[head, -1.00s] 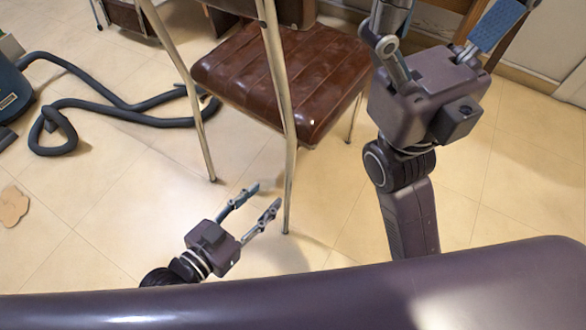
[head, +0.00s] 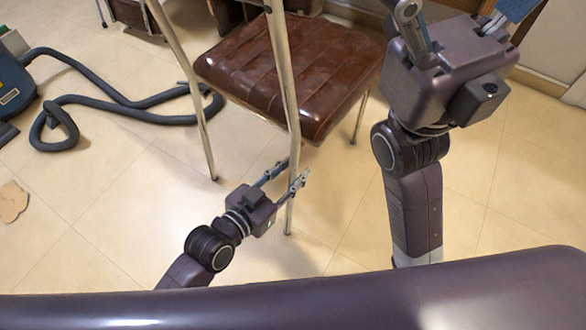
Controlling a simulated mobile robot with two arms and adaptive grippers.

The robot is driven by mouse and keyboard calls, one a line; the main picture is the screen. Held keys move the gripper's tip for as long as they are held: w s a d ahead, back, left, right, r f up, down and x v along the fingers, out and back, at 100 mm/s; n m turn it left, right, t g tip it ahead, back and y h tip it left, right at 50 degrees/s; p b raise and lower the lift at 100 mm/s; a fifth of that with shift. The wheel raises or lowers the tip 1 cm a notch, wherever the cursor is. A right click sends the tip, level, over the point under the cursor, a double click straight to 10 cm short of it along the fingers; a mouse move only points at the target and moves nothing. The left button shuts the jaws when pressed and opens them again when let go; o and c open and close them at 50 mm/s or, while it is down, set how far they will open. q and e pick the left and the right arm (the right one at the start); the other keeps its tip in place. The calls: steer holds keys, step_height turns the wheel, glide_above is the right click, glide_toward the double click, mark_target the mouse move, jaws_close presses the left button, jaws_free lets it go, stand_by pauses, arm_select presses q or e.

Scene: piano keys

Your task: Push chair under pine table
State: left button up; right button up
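The chair has a brown padded seat (head: 300,75) and thin metal legs. Two tall metal posts (head: 204,135) stand on its near side, the right one (head: 290,215) closer to me. My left gripper (head: 296,171) is low at the right post, fingers apart, one on each side of it in the picture; I cannot tell whether they touch it. My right gripper (head: 457,22) is high at the right with its fingers spread apart and their tips partly cut off by the top edge. The pine table cannot be made out with certainty.
A vacuum cleaner (head: 14,85) with a dark hose (head: 130,106) lies on the tiled floor at the left. A flat tan piece (head: 13,202) is at the left edge. Dark wooden furniture (head: 228,12) stands behind the seat.

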arm_select(q)
jaws_close()
